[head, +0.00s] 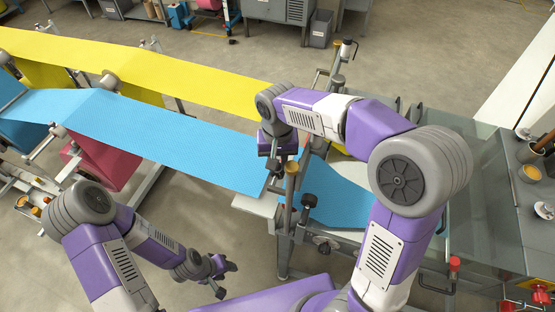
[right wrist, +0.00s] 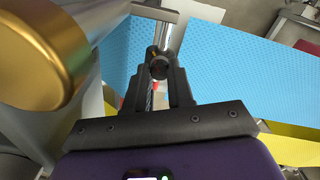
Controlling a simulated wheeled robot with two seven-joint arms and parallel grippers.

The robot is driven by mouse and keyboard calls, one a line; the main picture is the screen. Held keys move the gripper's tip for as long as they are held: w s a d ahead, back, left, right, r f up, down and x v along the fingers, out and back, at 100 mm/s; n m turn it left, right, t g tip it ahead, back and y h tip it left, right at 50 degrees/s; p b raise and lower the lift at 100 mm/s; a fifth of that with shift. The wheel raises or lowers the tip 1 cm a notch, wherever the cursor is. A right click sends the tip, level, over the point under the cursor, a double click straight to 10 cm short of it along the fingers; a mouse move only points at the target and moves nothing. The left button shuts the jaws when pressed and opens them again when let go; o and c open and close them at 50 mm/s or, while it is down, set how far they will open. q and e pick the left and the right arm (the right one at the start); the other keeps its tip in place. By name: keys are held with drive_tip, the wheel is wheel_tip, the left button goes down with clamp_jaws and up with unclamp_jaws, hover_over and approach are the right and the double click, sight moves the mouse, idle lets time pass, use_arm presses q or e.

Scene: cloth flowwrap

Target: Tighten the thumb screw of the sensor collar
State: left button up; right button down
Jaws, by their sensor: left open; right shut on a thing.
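In the right wrist view, my right gripper (right wrist: 160,75) is shut on a dark round thumb screw (right wrist: 159,67) at a bright metal post (right wrist: 171,34). The collar itself is mostly hidden behind the fingers and knob. In the head view, my right gripper (head: 277,168) points down beside the frame post at the end of the blue web; its fingertips and the screw are hard to make out there. My left gripper (head: 226,264) is open and empty, low over the floor at the bottom centre, well away from the post.
The blue web (head: 160,135) and yellow web (head: 150,68) run in from the left. A large gold cylinder (right wrist: 40,50) is close beside my right gripper. Another black knob (head: 309,200) sits near the post. A grey machine top (head: 490,190) with cups stands at the right.

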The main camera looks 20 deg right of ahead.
drive_tip(key=c, duration=1)
unclamp_jaws()
drive_tip(key=shift+r, duration=0.1)
wheel_tip(320, 180, up, 7)
drive_tip(key=shift+r, duration=0.2)
